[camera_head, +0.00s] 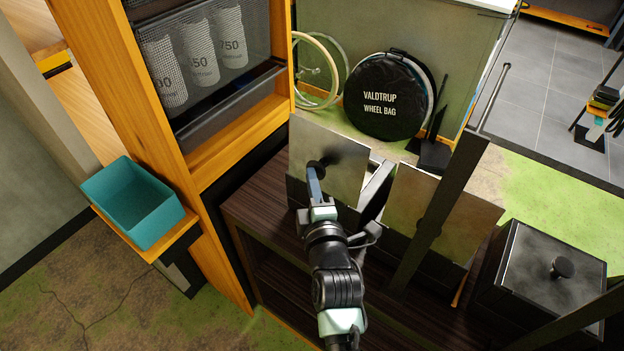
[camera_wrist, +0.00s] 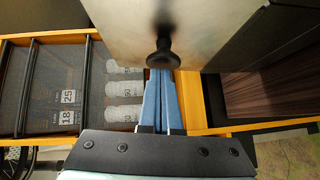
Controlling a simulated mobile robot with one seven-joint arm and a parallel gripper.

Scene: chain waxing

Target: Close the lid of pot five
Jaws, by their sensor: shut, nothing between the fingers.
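A square metal lid (camera_head: 335,160) with a dark round knob stands raised on the left pot on the dark wooden bench. My gripper (camera_head: 313,170) is shut and empty, its blue fingers at the lid's knob on the near face. In the wrist view the fingertips (camera_wrist: 162,72) meet or overlap the black knob (camera_wrist: 162,50) of the lid (camera_wrist: 190,22); I cannot tell whether they touch. A second lid (camera_head: 412,200) stands raised to the right, partly behind a dark post. A third pot (camera_head: 535,270) at the right has its lid down. No pot number is readable.
A dark slanting post (camera_head: 440,205) crosses in front of the middle pot. A wooden shelf (camera_head: 240,145) with mesh drawers of white rolls stands at the left. A teal bin (camera_head: 132,205) sits beside it. A black wheel bag (camera_head: 388,97) is behind the pots.

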